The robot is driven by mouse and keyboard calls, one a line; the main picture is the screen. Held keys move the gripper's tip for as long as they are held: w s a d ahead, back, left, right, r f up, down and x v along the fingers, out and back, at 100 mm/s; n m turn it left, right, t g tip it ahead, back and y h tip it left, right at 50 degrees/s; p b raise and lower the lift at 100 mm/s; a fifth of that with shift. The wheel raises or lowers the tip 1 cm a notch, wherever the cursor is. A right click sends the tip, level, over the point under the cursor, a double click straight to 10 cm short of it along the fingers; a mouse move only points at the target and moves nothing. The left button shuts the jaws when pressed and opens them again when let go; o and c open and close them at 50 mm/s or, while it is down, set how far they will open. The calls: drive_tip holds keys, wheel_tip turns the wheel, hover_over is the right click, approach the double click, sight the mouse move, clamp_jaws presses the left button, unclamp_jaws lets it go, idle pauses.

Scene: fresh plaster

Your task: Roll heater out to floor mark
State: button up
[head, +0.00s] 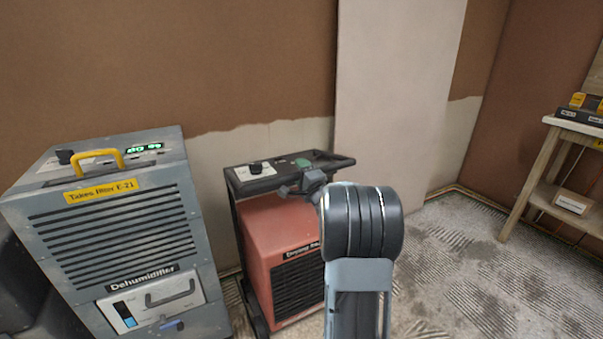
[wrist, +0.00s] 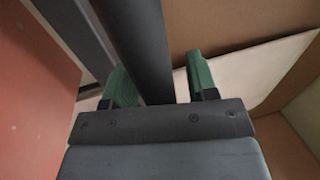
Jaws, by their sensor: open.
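The heater (head: 280,245) is a red-orange box with a dark top and black frame, standing upright on the floor by the wall. A dark handle bar (head: 333,163) runs along its top edge. In the wrist view, my gripper (wrist: 160,82) is open, with one green finger on each side of the dark bar (wrist: 138,40). The left finger is nearer to the bar; I cannot tell if it touches. The heater's red side (wrist: 32,85) shows at the left there. In the head view, my arm covers the heater's right part and most of my gripper. I see no floor mark.
A grey dehumidifier (head: 120,240) with a yellow handle stands close to the heater's left. A wooden table (head: 545,150) with boxes on it stands at the right. The floor (head: 470,270) between heater and table is mostly clear, with rough plaster-like streaks.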

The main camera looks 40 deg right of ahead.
clamp_jaws()
idle(0.6)
